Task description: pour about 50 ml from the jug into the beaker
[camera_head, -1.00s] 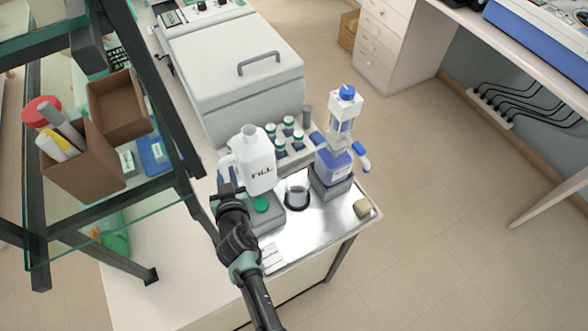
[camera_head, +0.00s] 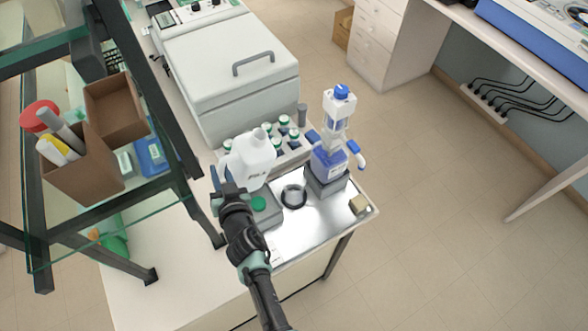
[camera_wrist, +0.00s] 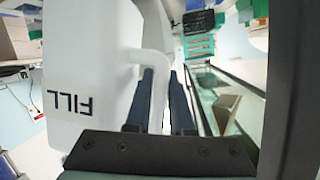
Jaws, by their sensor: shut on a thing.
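The white jug (camera_head: 251,162), marked FILL, is held above the steel tray, its mouth leaning to the right in the head view. My gripper (camera_head: 222,188) is shut on the jug's handle at its left side. In the wrist view the fingers (camera_wrist: 160,100) close around the handle, with the jug (camera_wrist: 95,60) on the left and its lettering upside down. A dark ring (camera_head: 294,196) lies on the tray right of and below the jug; the clear beaker's walls are hard to make out there. No stream of liquid shows.
A blue-and-white dispenser bottle (camera_head: 330,155) stands just right of the ring. A grey device with a green disc (camera_head: 258,203) lies under the jug. Several green-capped bottles (camera_head: 284,121) stand behind. A glass shelf rack (camera_head: 160,110) is close on the left.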

